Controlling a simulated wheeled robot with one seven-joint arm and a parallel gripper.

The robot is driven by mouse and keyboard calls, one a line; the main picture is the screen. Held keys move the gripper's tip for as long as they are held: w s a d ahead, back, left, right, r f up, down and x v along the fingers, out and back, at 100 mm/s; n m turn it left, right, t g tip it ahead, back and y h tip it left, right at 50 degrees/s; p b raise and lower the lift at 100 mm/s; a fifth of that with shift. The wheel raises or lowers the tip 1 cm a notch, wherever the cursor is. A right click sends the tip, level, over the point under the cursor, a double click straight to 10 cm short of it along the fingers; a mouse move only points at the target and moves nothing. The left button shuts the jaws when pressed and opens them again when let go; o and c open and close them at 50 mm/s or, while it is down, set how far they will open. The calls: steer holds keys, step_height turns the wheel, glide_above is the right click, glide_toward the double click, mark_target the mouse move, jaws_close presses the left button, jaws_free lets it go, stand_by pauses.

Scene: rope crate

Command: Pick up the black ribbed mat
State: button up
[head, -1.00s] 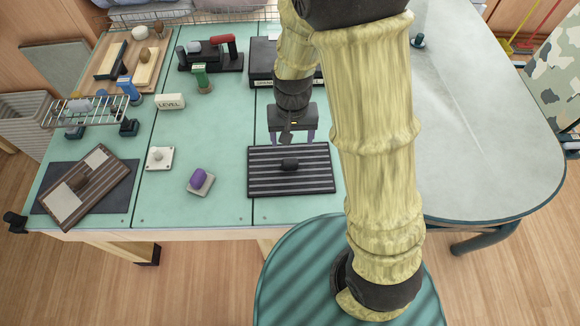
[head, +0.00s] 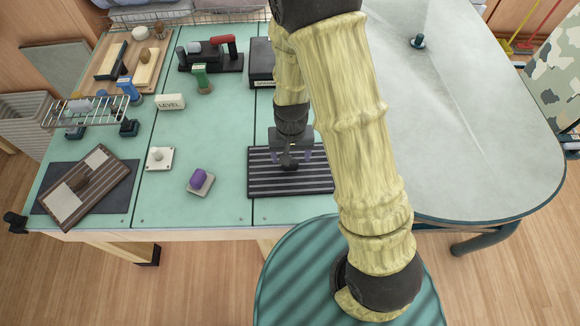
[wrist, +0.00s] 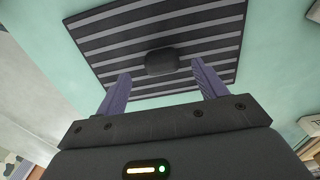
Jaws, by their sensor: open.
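The black ribbed mat (head: 272,187) lies flat on the green table, near its front edge, with grey stripes and a dark rounded knob at its middle. In the wrist view the mat (wrist: 115,45) fills the upper middle, and its knob (wrist: 162,62) shows just beyond and between the fingertips. My gripper (head: 291,156) is over the mat's back half in the head view. In the wrist view my gripper (wrist: 160,75) has its two purple fingers spread apart, with nothing held between them. The head view partly hides the knob behind the gripper.
A purple knob on a small plate (head: 201,184) and a white plate with a knob (head: 159,158) stand left of the mat. A brown striped board (head: 112,184) lies farther left. A black box (head: 262,66) stands behind. The grey table (head: 470,120) at right is mostly clear.

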step_height(320, 180, down, 4)
steer(key=shift+w+a, duration=0.1)
steer(key=shift+a, duration=0.05)
stand_by(0.5)
steer(key=c, duration=1.3)
step_height(320, 180, up, 10)
steer(key=shift+r, duration=0.1)
